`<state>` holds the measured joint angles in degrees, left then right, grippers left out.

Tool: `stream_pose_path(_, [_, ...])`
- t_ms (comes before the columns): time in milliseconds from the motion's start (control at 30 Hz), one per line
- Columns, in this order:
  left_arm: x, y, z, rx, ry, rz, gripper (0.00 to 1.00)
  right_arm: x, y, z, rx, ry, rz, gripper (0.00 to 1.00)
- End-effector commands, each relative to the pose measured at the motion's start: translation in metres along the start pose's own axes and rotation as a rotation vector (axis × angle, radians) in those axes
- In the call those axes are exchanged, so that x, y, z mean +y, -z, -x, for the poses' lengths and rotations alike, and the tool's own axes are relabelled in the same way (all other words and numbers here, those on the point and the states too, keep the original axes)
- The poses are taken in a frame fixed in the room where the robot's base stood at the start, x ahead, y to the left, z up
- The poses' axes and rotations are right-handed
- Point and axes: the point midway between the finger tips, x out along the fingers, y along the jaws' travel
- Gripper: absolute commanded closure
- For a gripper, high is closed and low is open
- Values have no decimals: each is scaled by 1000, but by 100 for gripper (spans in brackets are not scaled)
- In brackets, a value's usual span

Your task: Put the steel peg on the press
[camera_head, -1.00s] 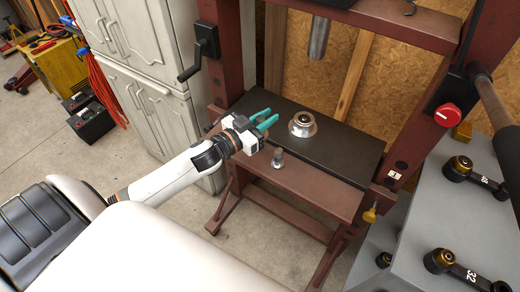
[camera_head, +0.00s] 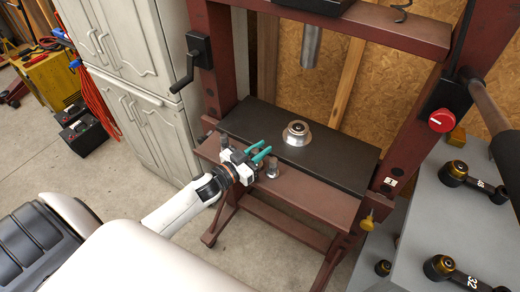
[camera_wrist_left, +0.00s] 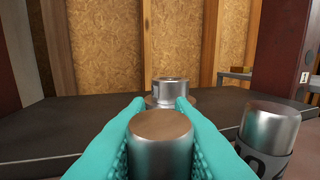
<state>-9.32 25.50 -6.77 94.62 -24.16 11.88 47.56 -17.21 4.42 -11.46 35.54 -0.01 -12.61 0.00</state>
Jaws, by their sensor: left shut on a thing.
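My left gripper (camera_head: 258,152) is low at the front edge of the press, with teal fingers shut on a plain steel peg (camera_wrist_left: 160,150). In the left wrist view the peg stands upright between the fingers; its lower part is out of frame. A second steel cylinder (camera_head: 271,169) with a dark-marked band stands just right of the gripper on the press's front beam, and shows in the left wrist view (camera_wrist_left: 268,128). The press (camera_head: 322,148) has a dark bed plate. A round metal part (camera_head: 296,132) sits on it, beyond the fingers. My right gripper is not in view.
The steel press ram (camera_head: 311,47) hangs above the bed. A crank handle (camera_head: 184,78) juts from the left post. A grey surface with several black tools (camera_head: 455,175) lies at the right. The bed plate around the round metal part is clear.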

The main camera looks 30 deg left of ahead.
Motion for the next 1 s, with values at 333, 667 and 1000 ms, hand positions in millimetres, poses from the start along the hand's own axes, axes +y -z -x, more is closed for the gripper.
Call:
stream_pose_path(333, [0, 2, 0, 1, 0, 1, 57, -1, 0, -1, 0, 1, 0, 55])
stream_pose_path(667, [0, 1, 16, 3, -1, 1, 57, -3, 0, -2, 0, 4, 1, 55])
stream_pose_path(1000, [0, 1, 84, 5, 0, 0, 57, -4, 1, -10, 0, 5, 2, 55])
